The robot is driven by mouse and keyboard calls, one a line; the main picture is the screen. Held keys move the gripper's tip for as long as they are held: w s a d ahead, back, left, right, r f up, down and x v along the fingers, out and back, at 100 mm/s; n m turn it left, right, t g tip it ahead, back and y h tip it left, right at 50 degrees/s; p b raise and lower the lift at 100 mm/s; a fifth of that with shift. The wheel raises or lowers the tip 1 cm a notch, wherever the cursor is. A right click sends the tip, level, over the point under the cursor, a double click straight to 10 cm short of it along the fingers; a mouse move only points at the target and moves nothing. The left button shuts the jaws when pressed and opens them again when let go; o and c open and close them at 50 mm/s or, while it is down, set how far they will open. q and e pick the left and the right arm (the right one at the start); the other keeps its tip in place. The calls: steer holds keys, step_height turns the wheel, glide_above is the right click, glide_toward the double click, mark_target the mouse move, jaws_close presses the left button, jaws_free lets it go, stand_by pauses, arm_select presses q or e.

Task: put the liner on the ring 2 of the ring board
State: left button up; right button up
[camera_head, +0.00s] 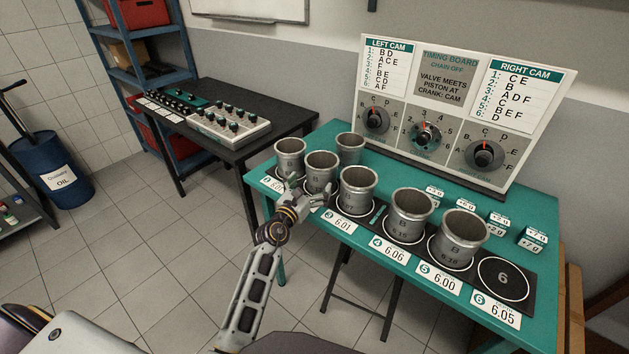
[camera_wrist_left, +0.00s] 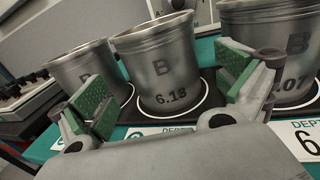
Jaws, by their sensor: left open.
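The left gripper (camera_head: 303,200) is open and empty in front of a grey metal liner marked B 6.13 (camera_wrist_left: 163,70). In the left wrist view this liner stands upright within a white ring, framed by the open fingers and not gripped. In the head view it appears to be the second liner from the left (camera_head: 320,166), at ring 2 of the black ring board (camera_head: 524,305). The ring's front is partly hidden by my gripper. Other liners stand at ring 1 (camera_head: 290,158), ring 3 (camera_head: 357,192), ring 4 (camera_head: 410,215) and ring 5 (camera_head: 462,240).
Another liner (camera_head: 351,146) stands behind the row. Ring 6 (camera_head: 503,280) is empty. Depth cards (camera_head: 340,221) line the front edge and small weight-like blocks (camera_head: 532,239) stand behind. The timing board (camera_head: 450,100) rises at the back. A black table (camera_head: 245,100) stands left.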

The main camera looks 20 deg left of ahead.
arm_select(q)
steer(key=shift+s+a, duration=0.15)
steer(key=shift+s, duration=0.6)
steer(key=shift+s+a, duration=0.1)
steer(key=shift+s, duration=0.65)
steer(key=shift+s+a, duration=0.1)
steer(key=shift+s, duration=0.7)
arm_select(e)
steer(key=shift+s+d, duration=0.15)
steer(key=shift+d, duration=0.3)
